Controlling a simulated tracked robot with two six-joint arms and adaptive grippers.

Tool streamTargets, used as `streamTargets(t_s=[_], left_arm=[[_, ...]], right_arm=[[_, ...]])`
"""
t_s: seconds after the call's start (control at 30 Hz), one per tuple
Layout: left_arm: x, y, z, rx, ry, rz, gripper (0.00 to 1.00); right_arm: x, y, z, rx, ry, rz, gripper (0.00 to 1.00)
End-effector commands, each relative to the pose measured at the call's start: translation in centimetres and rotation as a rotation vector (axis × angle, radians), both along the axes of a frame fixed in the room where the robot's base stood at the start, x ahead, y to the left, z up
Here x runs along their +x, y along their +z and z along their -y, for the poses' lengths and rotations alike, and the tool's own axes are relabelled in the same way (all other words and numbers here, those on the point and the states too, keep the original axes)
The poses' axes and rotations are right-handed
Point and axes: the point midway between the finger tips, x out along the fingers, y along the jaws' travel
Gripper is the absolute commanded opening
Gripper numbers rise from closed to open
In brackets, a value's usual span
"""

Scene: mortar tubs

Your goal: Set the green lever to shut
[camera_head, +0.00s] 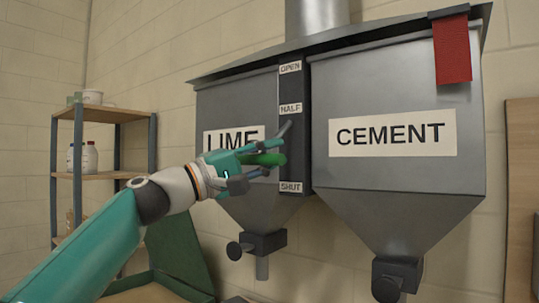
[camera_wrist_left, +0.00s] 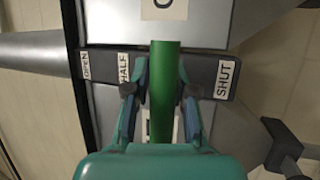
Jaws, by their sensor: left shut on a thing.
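The green lever (camera_head: 266,159) sticks out in front of the dark label strip between the LIME and CEMENT hoppers. It stands between the HALF label (camera_head: 290,108) and the SHUT label (camera_head: 291,187). My left gripper (camera_head: 262,162) is shut on the lever. In the left wrist view the green lever (camera_wrist_left: 162,85) runs between the two fingers (camera_wrist_left: 160,92), with HALF (camera_wrist_left: 124,67) on one side and SHUT (camera_wrist_left: 225,80) on the other. The OPEN label (camera_head: 290,67) is at the strip's top. The lever's base is partly hidden by the fingers.
The LIME hopper (camera_head: 235,112) is behind my gripper, and the CEMENT hopper (camera_head: 399,100) is to the right with a red cloth (camera_head: 452,50) over its top edge. Dark outlets (camera_head: 257,243) hang below. A shelf (camera_head: 112,115) stands at left.

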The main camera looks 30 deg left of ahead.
Motion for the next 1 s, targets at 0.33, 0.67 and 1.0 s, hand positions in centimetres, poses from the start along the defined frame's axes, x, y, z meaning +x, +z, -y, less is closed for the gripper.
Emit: streamTargets(t_s=[0.33,0.67,1.0], left_arm=[[0.6,-0.7,-0.1,-0.004,0.005,-0.016,0.40],[0.3,-0.3,-0.2,-0.003,0.005,-0.007,0.40],[-1.7,-0.9,-1.2,-0.003,0.006,-0.007,0.40]], right_arm=[[0.0,0.0,0.0,0.000,0.000,0.000,0.00],[0.0,0.0,0.0,0.000,0.000,0.000,0.00],[0.0,0.1,0.0,0.000,0.000,0.000,0.00]])
